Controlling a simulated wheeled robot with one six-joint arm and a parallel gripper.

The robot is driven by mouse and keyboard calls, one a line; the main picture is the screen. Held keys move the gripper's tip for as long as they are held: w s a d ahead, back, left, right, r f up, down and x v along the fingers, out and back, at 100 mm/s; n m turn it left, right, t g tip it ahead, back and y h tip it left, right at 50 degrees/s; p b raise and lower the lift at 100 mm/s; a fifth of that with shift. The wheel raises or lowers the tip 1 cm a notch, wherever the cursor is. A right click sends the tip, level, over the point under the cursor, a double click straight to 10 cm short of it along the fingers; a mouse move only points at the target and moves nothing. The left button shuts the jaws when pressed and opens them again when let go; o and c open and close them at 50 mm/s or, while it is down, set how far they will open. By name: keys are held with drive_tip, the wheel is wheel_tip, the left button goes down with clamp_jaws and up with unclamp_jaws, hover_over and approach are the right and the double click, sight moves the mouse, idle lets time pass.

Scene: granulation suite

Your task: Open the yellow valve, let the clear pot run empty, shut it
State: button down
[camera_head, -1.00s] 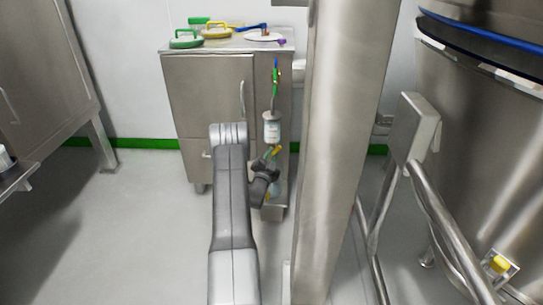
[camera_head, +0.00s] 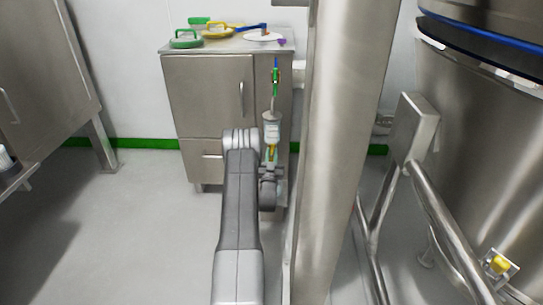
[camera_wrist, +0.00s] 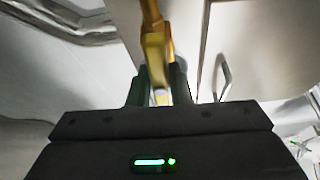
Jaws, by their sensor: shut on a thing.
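The clear pot (camera_head: 271,134), small and upright with a pale label, hangs on a thin vertical line at the front right of the steel cabinet. The yellow valve (camera_head: 271,153) is just below it, its yellow part nearly upright. My gripper (camera_head: 269,171) is at the valve, partly hidden by my arm. In the wrist view, my gripper's two dark fingers (camera_wrist: 159,88) are shut on the lower end of the yellow valve's handle (camera_wrist: 155,48). I cannot tell the liquid level in the pot.
A green fitting (camera_head: 275,78) sits on the line above the pot. The steel cabinet (camera_head: 205,100) stands behind, with green and yellow ring-handled items on top. A thick steel column (camera_head: 340,130) stands close on the right. The floor at left is clear.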

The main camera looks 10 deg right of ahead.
drive_tip(key=shift+f, duration=0.1)
idle(0.3)
drive_tip(key=c, duration=1.3)
unclamp_jaws()
drive_tip(key=p+v, duration=0.3)
drive_tip(key=v, duration=1)
drive_tip(key=shift+s+a+f+p, duration=0.1)
drive_tip(key=shift+s+p, duration=0.3)
drive_tip(key=shift+w, duration=0.15)
drive_tip(key=b+x, duration=0.4)
drive_tip(key=x, duration=0.9)
drive_tip(key=shift+w+r, duration=0.2)
drive_tip(key=shift+w, duration=0.1)
